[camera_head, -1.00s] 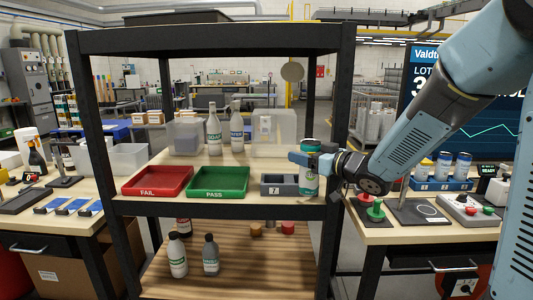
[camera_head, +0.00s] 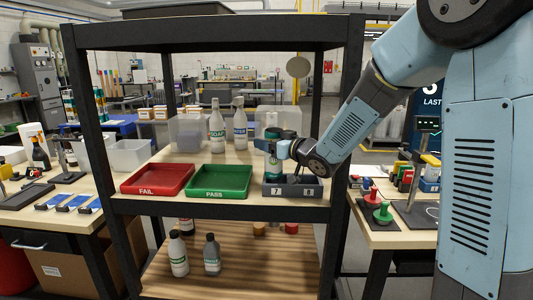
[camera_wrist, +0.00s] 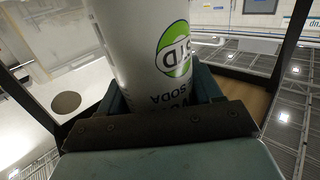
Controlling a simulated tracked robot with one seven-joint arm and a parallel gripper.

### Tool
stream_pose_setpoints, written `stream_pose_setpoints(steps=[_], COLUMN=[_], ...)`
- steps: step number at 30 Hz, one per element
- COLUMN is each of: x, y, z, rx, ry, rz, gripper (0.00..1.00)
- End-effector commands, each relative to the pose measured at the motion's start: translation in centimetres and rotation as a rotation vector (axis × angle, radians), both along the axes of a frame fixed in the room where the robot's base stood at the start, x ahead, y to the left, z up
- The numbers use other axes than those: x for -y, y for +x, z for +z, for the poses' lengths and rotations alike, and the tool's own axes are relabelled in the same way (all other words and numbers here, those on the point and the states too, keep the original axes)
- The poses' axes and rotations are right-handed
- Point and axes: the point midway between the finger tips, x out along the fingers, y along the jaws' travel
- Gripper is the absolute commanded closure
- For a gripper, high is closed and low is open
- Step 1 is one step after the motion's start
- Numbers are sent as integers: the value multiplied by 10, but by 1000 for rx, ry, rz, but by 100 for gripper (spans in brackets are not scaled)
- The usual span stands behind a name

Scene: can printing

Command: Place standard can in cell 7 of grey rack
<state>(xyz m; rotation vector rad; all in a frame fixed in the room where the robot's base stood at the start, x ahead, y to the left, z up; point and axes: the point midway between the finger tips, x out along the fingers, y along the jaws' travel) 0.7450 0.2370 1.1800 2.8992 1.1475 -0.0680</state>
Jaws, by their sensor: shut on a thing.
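The standard can (camera_head: 274,168) is white and teal and stands upright in my gripper (camera_head: 273,147). My gripper is shut around the can's upper part and reaches in from the right. In the wrist view the can (camera_wrist: 135,50) fills the middle, with a green "STD" mark and "SODA" lettering. The grey rack (camera_head: 291,192) is on the shelf, with labels 7 and 8 on its front. The can is at the left cell, labelled 7. Its lower end meets or passes behind the rack's front edge, so I cannot tell how deep it is. Cell 8 looks empty.
A green PASS tray (camera_head: 220,194) lies just left of the rack, and a red FAIL tray (camera_head: 157,191) lies further left. White bottles (camera_head: 240,130) and clear bins (camera_head: 187,132) stand behind. A black shelf post (camera_head: 342,150) rises to the right, near my arm.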

Motion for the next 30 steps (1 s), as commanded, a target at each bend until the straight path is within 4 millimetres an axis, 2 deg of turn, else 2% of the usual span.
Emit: stream_pose_setpoints(steps=[1,3,5,7,8,10,11,12,13,21,30], x=[7,8,5,3,1,-1,-1,-2,-2,0,5], y=[2,2,1,0,-1,-2,-2,-2,-2,-1,-2], z=[-14,-26,-33,-36,-36,-36,-36,-36,-36,-35,-35], rx=[-7,-7,-6,-4,-3,-2,-1,-1,-2,-2,-1], ry=[-3,-3,-2,-2,-3,-3,-2,-2,-1,-1,-1], rz=[-9,-10,-6,-2,0,3,4,5,5,2,-3], gripper=[67,77,78,78,85,85,91,92,35,10,10])
